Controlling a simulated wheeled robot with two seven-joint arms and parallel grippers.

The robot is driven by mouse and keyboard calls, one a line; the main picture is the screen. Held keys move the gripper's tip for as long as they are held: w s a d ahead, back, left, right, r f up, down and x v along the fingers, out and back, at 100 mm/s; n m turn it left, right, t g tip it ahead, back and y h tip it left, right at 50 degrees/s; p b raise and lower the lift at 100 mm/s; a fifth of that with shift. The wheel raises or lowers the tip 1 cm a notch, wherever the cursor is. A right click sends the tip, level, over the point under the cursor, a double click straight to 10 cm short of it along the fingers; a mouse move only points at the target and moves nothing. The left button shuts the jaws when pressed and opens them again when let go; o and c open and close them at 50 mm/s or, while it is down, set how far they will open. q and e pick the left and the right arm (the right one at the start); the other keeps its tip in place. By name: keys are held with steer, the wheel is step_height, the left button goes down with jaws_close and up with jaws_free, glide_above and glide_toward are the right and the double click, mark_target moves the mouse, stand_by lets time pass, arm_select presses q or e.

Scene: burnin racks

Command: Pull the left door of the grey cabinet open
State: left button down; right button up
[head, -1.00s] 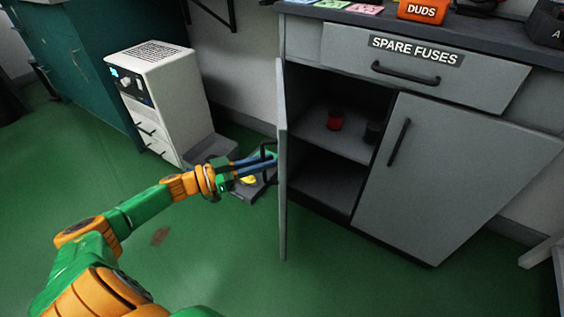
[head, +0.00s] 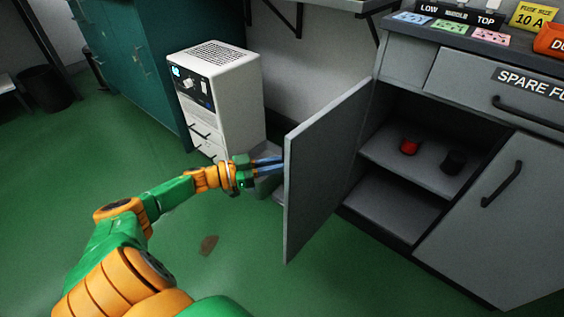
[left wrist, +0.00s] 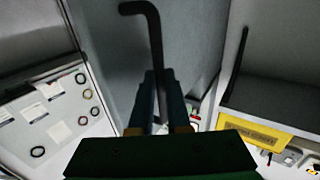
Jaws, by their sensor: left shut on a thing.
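The grey cabinet (head: 393,228) stands at the right, and its left door (head: 325,160) is swung well open, with its inner face towards me. My left gripper (head: 270,165) reaches to the outer side of that door, with its fingertips partly hidden by the door edge. In the left wrist view the black door handle (left wrist: 155,32) runs down between the two fingers of my left gripper (left wrist: 160,92), which is shut on it. In the head view the handle is hidden behind the door. My right gripper is not in view.
A red spool (head: 410,146) and a black spool (head: 454,162) stand on the cabinet's shelf. The right door (head: 490,225) and the drawer (head: 500,92) are shut. A white machine (head: 222,95) stands behind my gripper.

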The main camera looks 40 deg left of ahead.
arm_select(q)
steer(key=shift+a, duration=0.2)
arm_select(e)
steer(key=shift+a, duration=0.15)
arm_select(q)
steer(key=c, duration=1.3)
jaws_free()
steer(key=shift+o, duration=0.7)
steer(key=shift+w+d, duration=0.1)
steer(key=shift+w, duration=0.05)
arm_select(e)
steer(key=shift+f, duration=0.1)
arm_select(q)
steer(key=p+v, duration=0.1)
steer(key=v, duration=0.6)
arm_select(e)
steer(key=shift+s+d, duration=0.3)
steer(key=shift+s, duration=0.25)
